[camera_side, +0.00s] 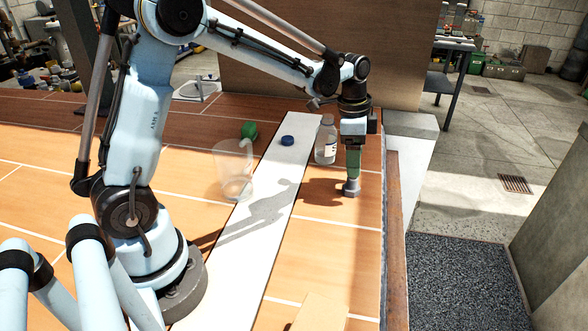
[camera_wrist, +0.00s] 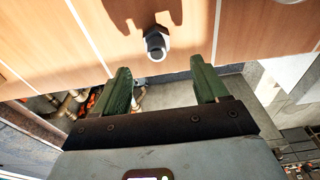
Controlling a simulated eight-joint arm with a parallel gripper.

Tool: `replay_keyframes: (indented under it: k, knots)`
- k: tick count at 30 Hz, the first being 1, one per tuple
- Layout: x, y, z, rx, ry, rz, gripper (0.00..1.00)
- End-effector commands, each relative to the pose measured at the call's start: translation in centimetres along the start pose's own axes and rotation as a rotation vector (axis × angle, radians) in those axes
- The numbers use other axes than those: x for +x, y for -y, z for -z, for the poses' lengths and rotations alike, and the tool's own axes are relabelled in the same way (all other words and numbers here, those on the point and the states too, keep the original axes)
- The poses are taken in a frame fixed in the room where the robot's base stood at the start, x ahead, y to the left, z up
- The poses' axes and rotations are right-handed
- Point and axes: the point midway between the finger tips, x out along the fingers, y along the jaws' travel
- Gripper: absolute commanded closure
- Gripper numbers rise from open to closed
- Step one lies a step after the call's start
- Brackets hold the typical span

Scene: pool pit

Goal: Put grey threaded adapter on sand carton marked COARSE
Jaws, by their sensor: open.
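The grey threaded adapter (camera_side: 351,188) stands on the orange-brown wooden surface near its right edge in the side view. In the wrist view the adapter (camera_wrist: 155,45) lies beyond the fingertips, roughly centred between them. My gripper (camera_side: 353,172) points down with its green fingers just above the adapter in the side view. In the wrist view my gripper (camera_wrist: 160,66) is open, with nothing between its fingers. A pale tan box (camera_side: 320,313), possibly the sand carton, is cut off by the bottom edge of the side view. No COARSE marking is readable.
A clear bottle (camera_side: 326,141) stands just behind and left of my gripper. The surface between adapter and tan box looks clear.

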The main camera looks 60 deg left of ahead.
Motion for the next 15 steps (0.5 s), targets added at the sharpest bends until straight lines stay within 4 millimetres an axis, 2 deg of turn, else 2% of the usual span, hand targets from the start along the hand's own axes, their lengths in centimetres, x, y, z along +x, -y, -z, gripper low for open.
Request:
replay_keyframes:
  k: [8,15]
  knots:
    - [1.9,-0.1,-0.1,-0.001,0.0,0.001,0.27]
    - [5.0,-0.3,-0.5,-0.001,0.0,0.001,0.27]
